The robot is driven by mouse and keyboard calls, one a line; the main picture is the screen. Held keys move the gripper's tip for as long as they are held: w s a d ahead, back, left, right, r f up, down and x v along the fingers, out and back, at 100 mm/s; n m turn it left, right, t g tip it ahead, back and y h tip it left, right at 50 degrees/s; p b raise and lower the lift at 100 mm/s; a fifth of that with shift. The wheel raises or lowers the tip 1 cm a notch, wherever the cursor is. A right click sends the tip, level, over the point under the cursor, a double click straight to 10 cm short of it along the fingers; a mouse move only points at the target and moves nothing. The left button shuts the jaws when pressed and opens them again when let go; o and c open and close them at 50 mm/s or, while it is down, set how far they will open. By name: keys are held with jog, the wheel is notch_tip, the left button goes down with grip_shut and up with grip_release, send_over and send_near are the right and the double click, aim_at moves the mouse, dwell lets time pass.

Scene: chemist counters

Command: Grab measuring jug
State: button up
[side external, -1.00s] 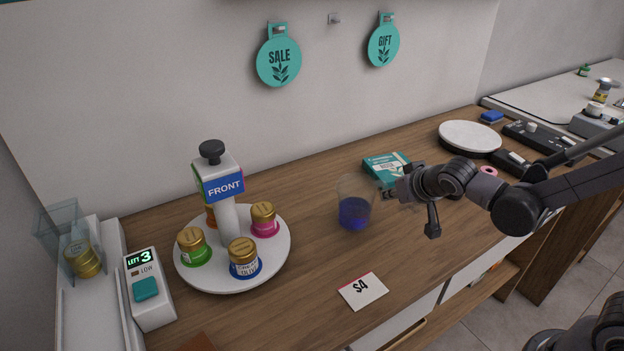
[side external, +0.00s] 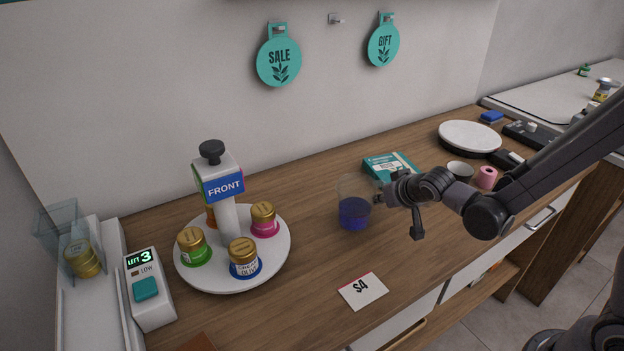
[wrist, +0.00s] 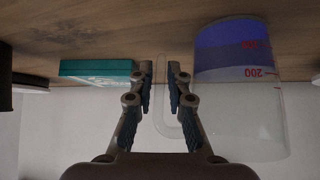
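The measuring jug (side external: 354,211) is clear with blue liquid in its lower part. It stands upright on the wooden counter. In the wrist view, which is upside down, the jug (wrist: 238,95) fills the right side and its red markings show. My gripper (side external: 381,193) is at the jug's right side. In the wrist view my gripper (wrist: 160,85) has its two fingers apart. The jug's clear handle (wrist: 160,115) shows between them, with the right finger overlapping the handle loop. I cannot tell whether either finger touches it.
A teal box (side external: 388,168) lies behind the jug. A white turntable (side external: 188,271) with several gold-lidded jars stands left. A price card (side external: 363,291) lies in front. A white bowl (side external: 460,168), pink roll (side external: 487,177) and round white-topped plate (side external: 470,135) are to the right.

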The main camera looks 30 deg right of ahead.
grip_shut()
jog(key=shift+r, duration=0.15)
